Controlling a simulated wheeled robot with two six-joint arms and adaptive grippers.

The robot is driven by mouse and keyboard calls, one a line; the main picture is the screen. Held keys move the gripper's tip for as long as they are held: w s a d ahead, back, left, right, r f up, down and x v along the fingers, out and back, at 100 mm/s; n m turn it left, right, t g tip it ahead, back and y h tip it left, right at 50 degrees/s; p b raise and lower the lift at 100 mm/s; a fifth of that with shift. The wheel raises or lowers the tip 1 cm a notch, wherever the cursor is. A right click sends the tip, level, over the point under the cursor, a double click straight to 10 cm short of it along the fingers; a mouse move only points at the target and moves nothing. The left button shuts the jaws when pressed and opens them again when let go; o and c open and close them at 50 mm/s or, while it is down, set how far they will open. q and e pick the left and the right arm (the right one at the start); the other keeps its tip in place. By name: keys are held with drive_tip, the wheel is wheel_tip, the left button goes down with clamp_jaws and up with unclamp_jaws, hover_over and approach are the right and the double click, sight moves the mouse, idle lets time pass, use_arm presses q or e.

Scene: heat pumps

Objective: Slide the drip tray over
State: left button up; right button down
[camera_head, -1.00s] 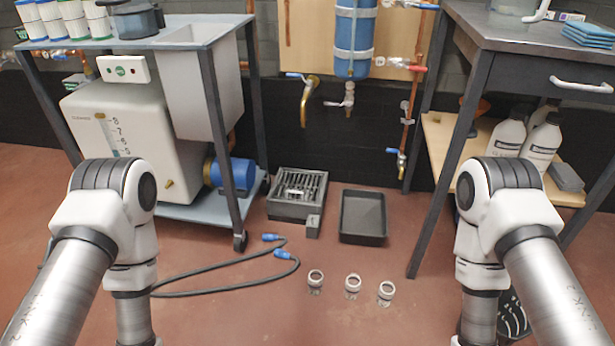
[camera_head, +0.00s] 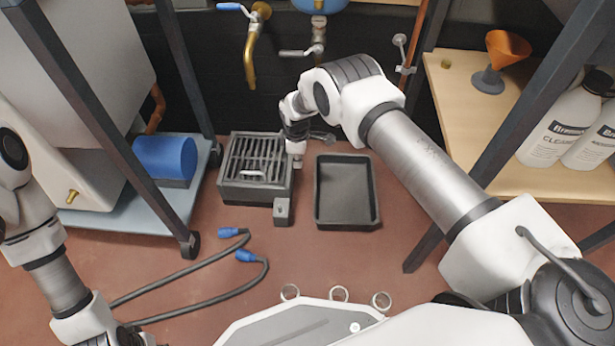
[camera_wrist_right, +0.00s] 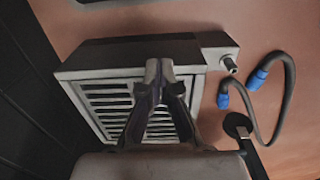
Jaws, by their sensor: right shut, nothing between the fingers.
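The drip tray (camera_head: 346,192) is a shallow black rectangular tray lying flat on the red floor, empty. A sliver of its edge shows at the top of the right wrist view (camera_wrist_right: 98,1). To its left, across a narrow gap, stands a dark box with a slatted grate (camera_head: 256,160); the grate also shows in the right wrist view (camera_wrist_right: 105,105). My right gripper (camera_head: 297,163) is shut and empty, pointing down near the gap, by the box's right side. In the right wrist view its fingertips (camera_wrist_right: 160,70) overlap the box's edge; contact is unclear. My left gripper is out of view.
A black hose with blue ends (camera_head: 240,250) lies on the floor at left. A blue trolley (camera_head: 130,205) is at left, a wooden shelf (camera_head: 480,140) at right.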

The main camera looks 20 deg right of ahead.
wheel_tip(320, 180, down, 10)
drive_tip(key=b, duration=0.6)
drive_tip(key=shift+f, duration=0.15)
drive_tip(key=d, duration=0.1)
drive_tip(key=s+d, duration=0.1)
drive_tip(key=d, duration=0.1)
drive_tip(key=shift+s+d+r, duration=0.15)
drive_tip(key=shift+s+r, duration=0.1)
drive_tip(key=shift+s, duration=0.15)
drive_tip(key=shift+s+d, duration=0.1)
drive_tip(key=shift+d, duration=0.05)
drive_tip(key=shift+d, duration=0.1)
drive_tip(key=s+d+p, duration=0.1)
drive_tip(key=d, duration=0.1)
drive_tip(key=s+d+p, duration=0.1)
drive_tip(key=d, duration=0.1)
drive_tip(key=s+d, duration=0.1)
drive_tip(key=d, duration=0.1)
drive_tip(key=shift+s+d+r+p, duration=0.2)
drive_tip(key=shift+s+d+p, duration=0.1)
drive_tip(key=shift+d+p, duration=0.1)
hover_over(357, 192)
drive_tip(key=shift+f, duration=0.2)
